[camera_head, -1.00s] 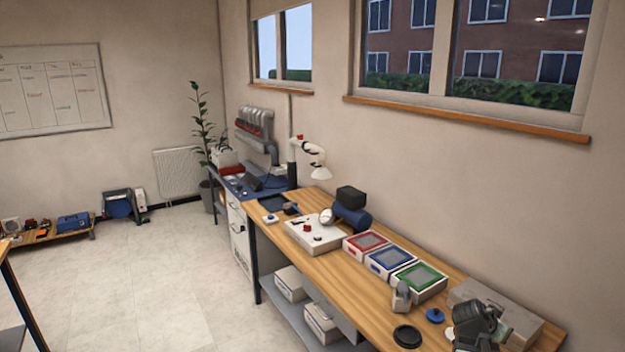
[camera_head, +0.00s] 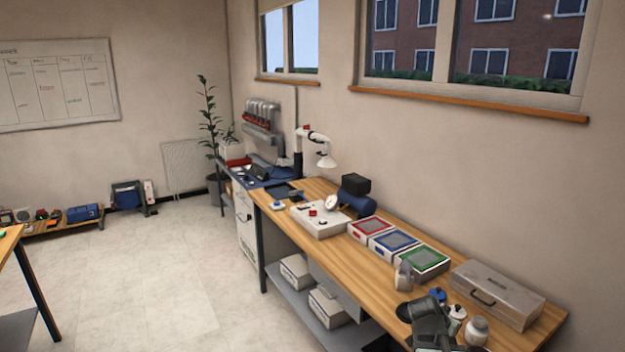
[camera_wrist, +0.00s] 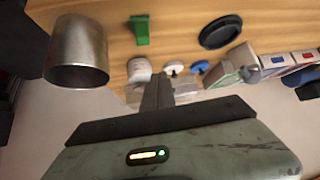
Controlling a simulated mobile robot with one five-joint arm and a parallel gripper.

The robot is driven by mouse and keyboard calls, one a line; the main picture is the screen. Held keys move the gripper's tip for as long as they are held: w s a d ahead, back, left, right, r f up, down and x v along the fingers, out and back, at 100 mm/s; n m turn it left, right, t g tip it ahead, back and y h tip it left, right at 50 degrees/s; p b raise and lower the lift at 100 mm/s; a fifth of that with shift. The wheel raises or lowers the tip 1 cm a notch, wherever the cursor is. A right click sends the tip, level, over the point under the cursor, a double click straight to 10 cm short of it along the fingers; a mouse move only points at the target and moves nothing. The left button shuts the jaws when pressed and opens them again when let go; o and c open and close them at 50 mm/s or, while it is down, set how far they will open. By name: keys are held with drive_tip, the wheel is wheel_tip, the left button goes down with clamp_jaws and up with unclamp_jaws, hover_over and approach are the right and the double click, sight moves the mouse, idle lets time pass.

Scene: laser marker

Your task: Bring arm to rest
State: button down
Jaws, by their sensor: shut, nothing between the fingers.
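My gripper (camera_wrist: 158,90) shows in the wrist view as a dark, narrow pair of fingers pressed together, with nothing between them. It is in front of the bench top, near a white jar (camera_wrist: 139,71), and touches nothing that I can make out. In the head view my dark grey arm (camera_head: 432,322) is at the bottom right, over the near end of the wooden bench (camera_head: 335,235). The fingertips cannot be made out there.
Near my arm stand a small grey-white device (camera_head: 403,276), a white bottle (camera_head: 477,330) and a grey case (camera_head: 497,294). Red, blue and green trays (camera_head: 421,261) line the bench. The wrist view shows a metal cup (camera_wrist: 78,52), green block (camera_wrist: 140,29) and black disc (camera_wrist: 220,31). Open floor (camera_head: 180,265) lies left.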

drive_tip(key=s+a+f+n+g+y+b, duration=0.35)
drive_tip(key=a+f, duration=0.65)
drive_tip(key=a, duration=0.5)
drive_tip(key=s+a+f+n+g+y, duration=0.1)
drive_tip(key=s+a+n+g+y, duration=0.1)
drive_tip(key=s+a+n, duration=0.4)
drive_tip(key=shift+s+f+g+y, duration=0.3)
drive_tip(key=shift+s+y, duration=0.25)
drive_tip(key=shift+s, duration=0.4)
